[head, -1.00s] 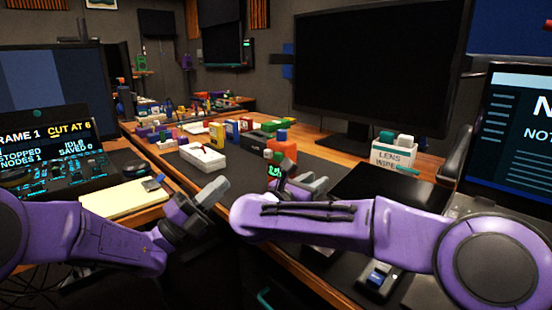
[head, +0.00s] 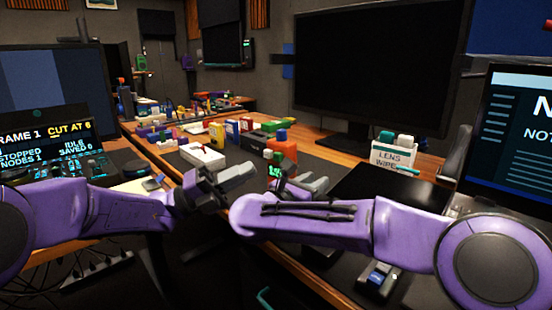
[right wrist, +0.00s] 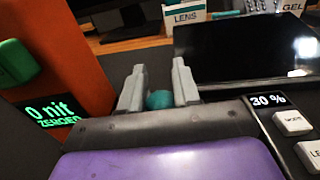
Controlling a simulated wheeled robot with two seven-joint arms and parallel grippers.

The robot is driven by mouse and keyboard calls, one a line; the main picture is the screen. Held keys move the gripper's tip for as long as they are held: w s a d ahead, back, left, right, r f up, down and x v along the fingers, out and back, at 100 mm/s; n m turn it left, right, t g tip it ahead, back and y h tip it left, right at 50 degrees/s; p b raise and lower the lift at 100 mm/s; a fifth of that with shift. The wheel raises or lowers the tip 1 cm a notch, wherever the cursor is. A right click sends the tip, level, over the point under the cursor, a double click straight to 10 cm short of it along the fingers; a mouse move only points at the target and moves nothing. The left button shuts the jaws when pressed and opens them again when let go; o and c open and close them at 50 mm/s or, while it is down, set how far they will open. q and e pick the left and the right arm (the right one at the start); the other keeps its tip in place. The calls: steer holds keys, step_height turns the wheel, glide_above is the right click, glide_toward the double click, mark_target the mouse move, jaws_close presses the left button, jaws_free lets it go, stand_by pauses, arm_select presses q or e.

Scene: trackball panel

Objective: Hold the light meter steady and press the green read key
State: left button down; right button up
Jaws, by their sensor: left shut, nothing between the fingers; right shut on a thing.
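The light meter is an orange block (right wrist: 75,50) at the left of the right wrist view. Its dark screen (right wrist: 50,112) reads "0 nit ZEROED", and a green key (right wrist: 18,60) sticks out above it. In the head view the orange meter (head: 286,148) stands just beyond my right gripper (head: 305,184). In the right wrist view my right gripper (right wrist: 158,88) is closed around a teal rounded thing (right wrist: 158,100), with the orange block to its left. My left gripper (head: 242,174) is shut and empty, left of the meter and apart from it.
A panel (right wrist: 285,130) showing "30 %" with white keys is at the right of the wrist view. A white lens wipe box (head: 394,157) stands before the large monitor (head: 375,70). A white box (head: 202,155) and several coloured blocks lie beyond my left gripper.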

arm_select(q)
steer(key=shift+w+d, duration=1.65)
steer(key=shift+w, duration=0.3)
stand_by(0.6)
steer(key=shift+w+d, duration=0.25)
steer(key=shift+w, duration=0.05)
steer(key=shift+w+d, duration=0.3)
steer(key=shift+w, duration=0.1)
stand_by(0.6)
steer(key=shift+s, duration=0.1)
steer(key=shift+s+a, duration=0.6)
steer(key=shift+s, duration=0.05)
steer(key=s+a, duration=0.3)
steer(key=shift+s+a, duration=0.1)
steer(key=shift+s, duration=0.3)
